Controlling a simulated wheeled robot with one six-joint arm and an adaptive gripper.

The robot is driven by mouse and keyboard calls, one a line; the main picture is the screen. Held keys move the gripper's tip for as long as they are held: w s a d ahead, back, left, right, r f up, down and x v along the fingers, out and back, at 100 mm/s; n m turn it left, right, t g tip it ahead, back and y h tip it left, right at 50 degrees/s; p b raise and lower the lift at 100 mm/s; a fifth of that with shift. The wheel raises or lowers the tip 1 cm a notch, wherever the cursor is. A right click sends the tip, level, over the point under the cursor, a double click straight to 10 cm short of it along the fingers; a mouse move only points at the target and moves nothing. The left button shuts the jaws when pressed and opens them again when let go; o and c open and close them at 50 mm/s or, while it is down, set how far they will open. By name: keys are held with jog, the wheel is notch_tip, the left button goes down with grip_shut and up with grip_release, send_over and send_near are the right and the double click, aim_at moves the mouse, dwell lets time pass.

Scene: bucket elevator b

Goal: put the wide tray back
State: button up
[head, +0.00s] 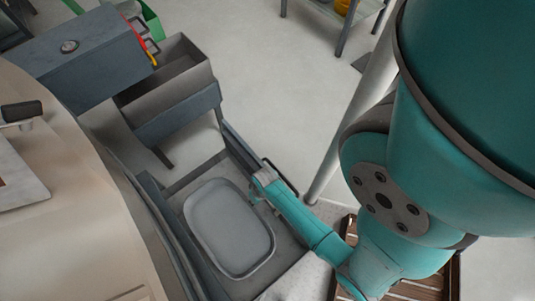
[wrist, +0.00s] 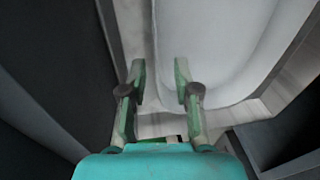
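The wide tray (head: 228,228) is pale grey and shallow with rounded corners. It lies inside a dark grey frame in the lower middle of the head view. My gripper (head: 262,188) is at the tray's upper right edge, partly hidden by its own links. In the wrist view my gripper (wrist: 160,72) has its two fingers apart, with the pale tray (wrist: 225,40) ahead of them. The tray's edge runs up the picture between the fingers. I cannot tell whether either finger touches it.
A dark open bin (head: 178,82) stands above the frame, beside a grey box (head: 75,55) with a round knob. A pale column (head: 355,115) rises right of the gripper. A wooden crate (head: 405,288) is at lower right. Floor at top centre is clear.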

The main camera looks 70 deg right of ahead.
jog(key=s+a+r+n+t+h, duration=0.1)
jog(key=s+a+r+t, duration=0.25)
jog(key=r, duration=0.25)
jog(key=s+a+r+n+t+h, duration=0.2)
jog(key=a+r, duration=0.2)
jog(key=r, duration=0.2)
jog(key=s+a+r+n+t, duration=0.1)
jog(key=r+t, duration=0.1)
jog(key=r, duration=0.7)
jog(key=s+a+r+n+t+y, duration=0.1)
jog(key=s+a+r+t, duration=0.1)
jog(key=r, duration=0.8)
jog(key=s+a+r+n+t+y, duration=0.1)
jog(key=r+t, duration=0.3)
jog(key=r, duration=0.6)
jog(key=shift+s+a+r, duration=0.2)
jog(key=shift+s+r, duration=0.05)
jog(key=shift+s, duration=0.1)
jog(key=shift+s+d, duration=0.1)
